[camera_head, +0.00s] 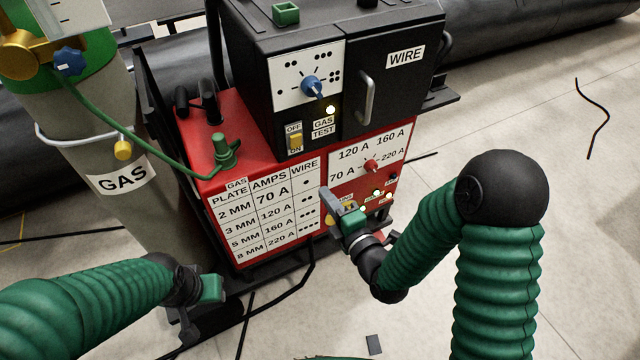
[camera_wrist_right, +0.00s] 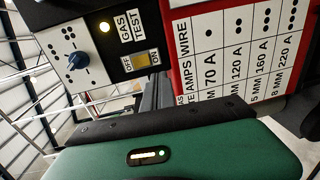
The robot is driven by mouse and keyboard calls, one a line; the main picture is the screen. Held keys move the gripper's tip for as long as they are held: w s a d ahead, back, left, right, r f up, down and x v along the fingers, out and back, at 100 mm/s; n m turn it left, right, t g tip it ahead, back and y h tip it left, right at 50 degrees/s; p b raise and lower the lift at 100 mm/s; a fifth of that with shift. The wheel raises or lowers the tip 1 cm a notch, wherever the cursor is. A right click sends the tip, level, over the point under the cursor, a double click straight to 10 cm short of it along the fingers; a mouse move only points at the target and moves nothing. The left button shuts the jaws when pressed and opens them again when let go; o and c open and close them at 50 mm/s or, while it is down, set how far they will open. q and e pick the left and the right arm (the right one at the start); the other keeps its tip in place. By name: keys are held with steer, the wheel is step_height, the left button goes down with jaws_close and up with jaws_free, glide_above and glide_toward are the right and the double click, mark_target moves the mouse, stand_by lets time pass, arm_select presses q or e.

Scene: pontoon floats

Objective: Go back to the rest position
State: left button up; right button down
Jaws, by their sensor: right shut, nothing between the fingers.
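My right gripper (camera_head: 328,206) is shut and empty, in front of the lower red front of the welding machine (camera_head: 262,181). I cannot tell from the head view whether it touches the panel. In the right wrist view my own green housing (camera_wrist_right: 180,152) fills the bottom, with the machine's gas test switch (camera_wrist_right: 147,58) and its plate and amps chart (camera_wrist_right: 235,50) beyond it. My left gripper (camera_head: 188,325) hangs low at the bottom left, in front of the gas cylinder and the machine's base. Its fingers are dark and partly hidden, so their opening is unclear.
A gas cylinder (camera_head: 120,205) stands left of the machine, joined to it by a green hose (camera_head: 118,137). The black wire feeder (camera_head: 388,85) sits on the red unit. Black cables (camera_head: 285,290) lie on the floor. Pale floor at the right (camera_head: 590,220) is mostly clear.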

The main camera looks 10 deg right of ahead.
steer(key=shift+d+f, duration=0.15)
stand_by(0.3)
steer(key=s+d+f+m+g+h, duration=0.4)
steer(key=s+d+f+m+g, duration=0.3)
steer(key=m, duration=0.5)
steer(key=s+d+r+m+g+h, duration=0.15)
steer(key=s+d+m+g, duration=0.35)
steer(key=s+m, duration=0.5)
step_height(320, 180, up, 17)
steer(key=g+p, duration=0.1)
steer(key=p, duration=1.6)
steer(key=shift+s+a+f, duration=0.2)
steer(key=shift+s+a, duration=0.1)
steer(key=shift+s, duration=0.05)
